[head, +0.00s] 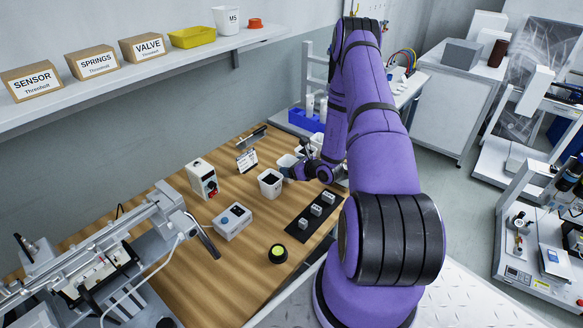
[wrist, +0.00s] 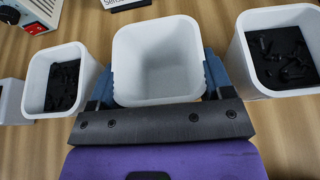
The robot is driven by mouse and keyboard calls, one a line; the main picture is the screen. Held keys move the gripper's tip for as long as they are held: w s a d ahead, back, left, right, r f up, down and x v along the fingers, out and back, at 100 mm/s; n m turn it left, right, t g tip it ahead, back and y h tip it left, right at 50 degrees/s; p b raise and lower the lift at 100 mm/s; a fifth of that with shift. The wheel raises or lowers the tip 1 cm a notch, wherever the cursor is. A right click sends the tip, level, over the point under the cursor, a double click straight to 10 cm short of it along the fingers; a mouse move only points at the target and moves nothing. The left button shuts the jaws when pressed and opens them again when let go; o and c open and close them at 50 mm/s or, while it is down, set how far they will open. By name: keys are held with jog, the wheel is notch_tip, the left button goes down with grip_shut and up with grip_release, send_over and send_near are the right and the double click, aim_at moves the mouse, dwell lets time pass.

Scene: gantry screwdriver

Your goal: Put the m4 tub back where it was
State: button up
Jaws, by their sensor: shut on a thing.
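My gripper (wrist: 160,78) is shut on a white square tub (wrist: 158,92), with a blue finger on each side of it. The tub is upright and looks empty inside; no label on it shows, so I cannot read whether it is the m4 tub. In the head view the held tub (head: 286,161) is small, over the wooden bench near the other tubs, partly hidden by my gripper (head: 292,171). I cannot tell whether it touches the bench.
White tubs with dark screws stand left (wrist: 62,82) and right (wrist: 280,50) of the held tub. A small sign (head: 247,160), a control box (head: 202,179) and a black strip with grey blocks (head: 310,212) are nearby. A tub marked M5 (head: 228,20) stands on the shelf.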

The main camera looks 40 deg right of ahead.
jog(key=shift+f, duration=0.1)
jog(key=o, duration=1)
